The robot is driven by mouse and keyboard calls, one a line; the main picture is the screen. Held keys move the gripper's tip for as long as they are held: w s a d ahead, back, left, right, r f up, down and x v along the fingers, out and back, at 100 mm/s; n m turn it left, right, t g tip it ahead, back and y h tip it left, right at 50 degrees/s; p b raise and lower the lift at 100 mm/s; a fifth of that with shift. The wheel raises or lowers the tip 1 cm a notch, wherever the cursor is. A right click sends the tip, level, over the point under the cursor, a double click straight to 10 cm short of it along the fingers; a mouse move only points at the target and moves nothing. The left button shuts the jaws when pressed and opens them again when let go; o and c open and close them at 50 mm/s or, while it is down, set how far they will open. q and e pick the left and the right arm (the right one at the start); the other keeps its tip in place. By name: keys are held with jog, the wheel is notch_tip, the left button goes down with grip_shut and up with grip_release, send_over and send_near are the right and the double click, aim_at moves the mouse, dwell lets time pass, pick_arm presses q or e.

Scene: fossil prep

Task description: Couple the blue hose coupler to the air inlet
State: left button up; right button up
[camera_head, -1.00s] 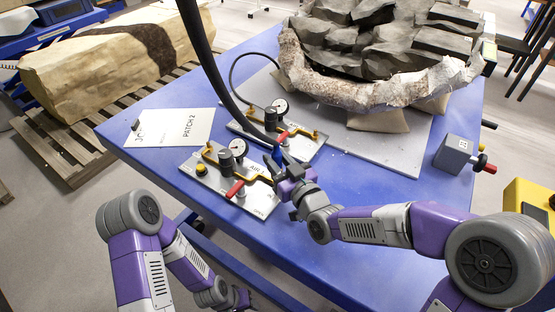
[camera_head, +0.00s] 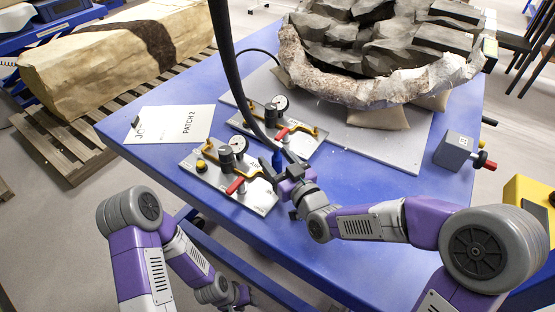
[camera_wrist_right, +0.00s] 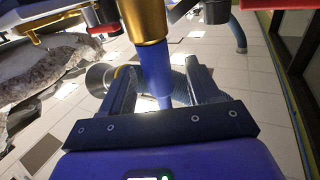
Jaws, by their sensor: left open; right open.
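The blue hose coupler (camera_head: 277,159) hangs at the lower end of a thick black hose (camera_head: 228,75), above the right end of the front valve panel (camera_head: 190,177). In the right wrist view the blue coupler (camera_wrist_right: 153,72) stands between the fingers, in line with a gold fitting (camera_wrist_right: 145,20). I cannot tell whether that fitting is the air inlet or whether the coupler is seated. My right gripper (camera_head: 277,181) is open around the coupler; its fingers also show in the wrist view (camera_wrist_right: 160,92). My left gripper (camera_head: 242,296) is open, low beside the table's front edge.
A jacketed fossil block (camera_head: 360,88) fills the back. A grey vise-like box (camera_head: 452,150) stands right. The blue tabletop (camera_head: 375,195) is clear at front right.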

notch_tip(320, 180, up, 10)
jog(key=p, duration=0.3)
jog(key=shift+p, duration=0.35)
